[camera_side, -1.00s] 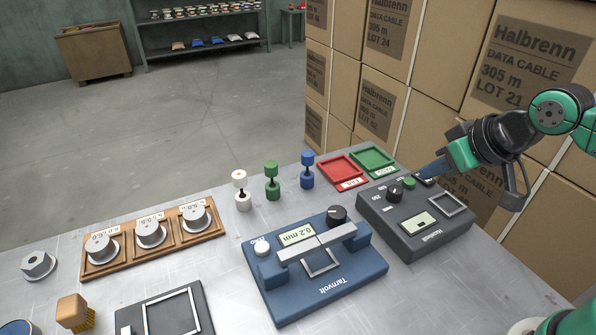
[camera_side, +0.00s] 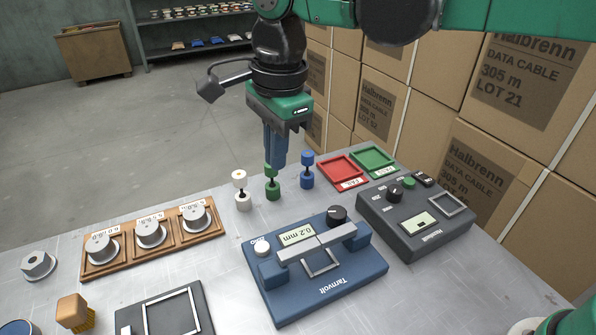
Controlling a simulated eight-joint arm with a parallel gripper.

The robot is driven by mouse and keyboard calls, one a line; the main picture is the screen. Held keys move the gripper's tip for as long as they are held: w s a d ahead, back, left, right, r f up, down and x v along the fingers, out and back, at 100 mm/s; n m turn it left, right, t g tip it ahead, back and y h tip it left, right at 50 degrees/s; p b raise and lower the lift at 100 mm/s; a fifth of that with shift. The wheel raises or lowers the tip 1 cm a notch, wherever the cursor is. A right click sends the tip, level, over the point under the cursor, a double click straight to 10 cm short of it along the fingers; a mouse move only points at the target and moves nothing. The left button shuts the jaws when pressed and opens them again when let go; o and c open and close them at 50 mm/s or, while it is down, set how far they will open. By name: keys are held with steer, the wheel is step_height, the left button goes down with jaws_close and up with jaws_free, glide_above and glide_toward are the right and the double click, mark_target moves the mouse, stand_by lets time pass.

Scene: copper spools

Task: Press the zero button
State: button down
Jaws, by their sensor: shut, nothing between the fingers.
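The blue Tarnvolt gauge (camera_side: 345,276) sits on the metal bench, its display (camera_side: 298,234) reading 0.2 mm. A round white button (camera_side: 262,247) stands on its left end, beside a small label too fine to read surely. A black knob (camera_side: 337,215) is on its far corner. My gripper (camera_side: 275,163) is shut and empty, pointing down. It appears over the green spool (camera_side: 272,188), beyond the gauge and well above the button in the picture. Whether its tips touch the spool I cannot tell.
White (camera_side: 242,201) and blue (camera_side: 307,180) spools flank the green one. A dark device (camera_side: 428,240) with a green button stands right of the gauge. Red (camera_side: 341,168) and green (camera_side: 374,159) trays lie behind. A wooden rack (camera_side: 160,243) of weights is left. Stacked cartons (camera_side: 520,165) border the right.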

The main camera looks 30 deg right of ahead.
mark_target(262, 247)
steer(key=a+m, duration=0.2)
steer(key=shift+s+a+f, duration=0.15)
steer(key=shift+a+f, duration=0.25)
steer(key=f, duration=1.4)
steer(key=shift+w+a, duration=0.1)
steer(key=shift+w, duration=0.15)
steer(key=shift+f, duration=1)
steer(key=shift+r, duration=0.1)
step_height(262, 247, up, 14)
steer(key=shift+s+r, duration=0.2)
steer(key=shift+r, duration=0.05)
